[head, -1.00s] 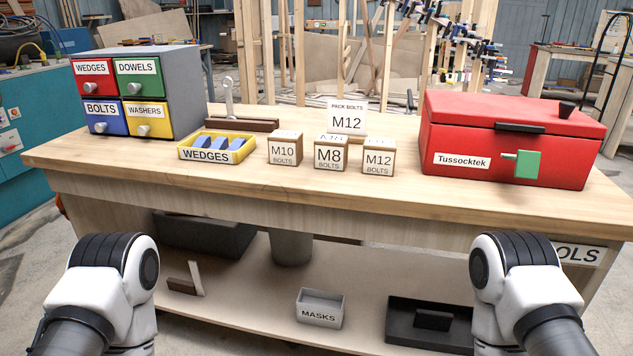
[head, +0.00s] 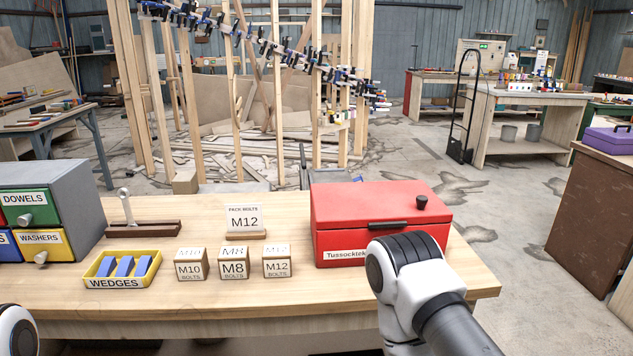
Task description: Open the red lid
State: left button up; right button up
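A red box labelled Tussocktek (head: 330,243) stands on the right end of the wooden workbench. Its red lid (head: 365,204) is closed, with a black knob (head: 421,202) on top at the right and a dark handle (head: 388,225) along the front edge. My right arm covers the lower right of the box front, so the green latch seen earlier is hidden. Both my arms show only as white and black links; neither gripper is in view. My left arm shows just a little at the lower left corner.
On the workbench (head: 250,310) left of the box stand a PACK BOLTS M12 sign (head: 244,219), small M10, M8 and M12 blocks (head: 233,263), a yellow wedges tray (head: 99,283) and a drawer cabinet (head: 75,205). Open floor lies right of the bench.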

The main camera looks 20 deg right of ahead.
aim_at(377, 204)
jog(key=i+j+z, duration=0.2)
jog(key=z, duration=0.25)
jog(key=i+j+z, duration=0.15)
jog(key=j+z, duration=0.15)
jog(key=z, duration=0.15)
jog(key=i+j+z, duration=0.1)
jog(key=j+z, duration=0.3)
jog(key=l, duration=0.1)
